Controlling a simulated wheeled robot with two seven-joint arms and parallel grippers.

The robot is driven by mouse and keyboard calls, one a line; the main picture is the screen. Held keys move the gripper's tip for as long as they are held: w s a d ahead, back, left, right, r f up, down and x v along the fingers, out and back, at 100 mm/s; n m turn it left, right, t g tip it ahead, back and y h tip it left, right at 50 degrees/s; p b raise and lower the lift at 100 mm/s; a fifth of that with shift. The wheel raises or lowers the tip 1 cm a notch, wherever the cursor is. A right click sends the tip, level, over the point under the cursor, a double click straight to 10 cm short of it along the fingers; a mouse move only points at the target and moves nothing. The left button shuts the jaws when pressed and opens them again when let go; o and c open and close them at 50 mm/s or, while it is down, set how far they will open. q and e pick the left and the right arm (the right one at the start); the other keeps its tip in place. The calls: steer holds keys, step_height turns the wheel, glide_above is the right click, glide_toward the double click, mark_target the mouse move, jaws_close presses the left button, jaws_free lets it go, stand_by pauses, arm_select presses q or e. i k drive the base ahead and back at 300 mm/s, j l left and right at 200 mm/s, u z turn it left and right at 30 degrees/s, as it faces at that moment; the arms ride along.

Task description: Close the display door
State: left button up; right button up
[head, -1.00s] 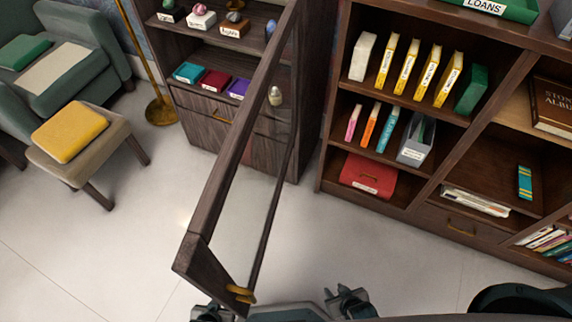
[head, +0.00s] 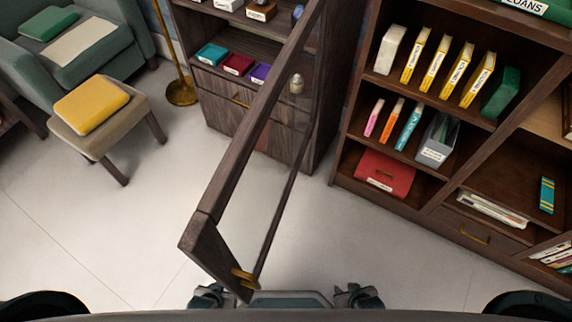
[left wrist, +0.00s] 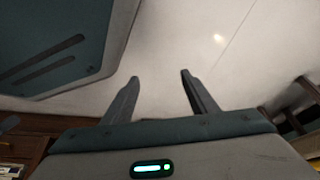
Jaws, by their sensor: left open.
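The display door (head: 243,150) is a dark wood frame with a glass pane. It stands swung wide open from the display cabinet (head: 228,90), reaching across the floor towards me. Its brass handle (head: 243,279) is at the near lower end, close to my body. In the left wrist view my left gripper (left wrist: 158,80) is open and empty above bare floor, with nothing between its fingers. My right gripper (head: 358,298) shows small and dark at the bottom edge, to the right of the handle and apart from it. Its jaws are too unclear to read.
A bookcase (head: 395,198) with books and a red box (head: 385,175) stands at the right. A stool with a yellow cushion (head: 91,104), a green armchair (head: 115,40) and a brass lamp base (head: 181,92) are at the left. The floor (head: 120,215) between is clear.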

mark_target(201, 241)
steer(key=k+l+u, duration=0.1)
steer(key=k+u, duration=0.15)
steer(key=k, duration=1)
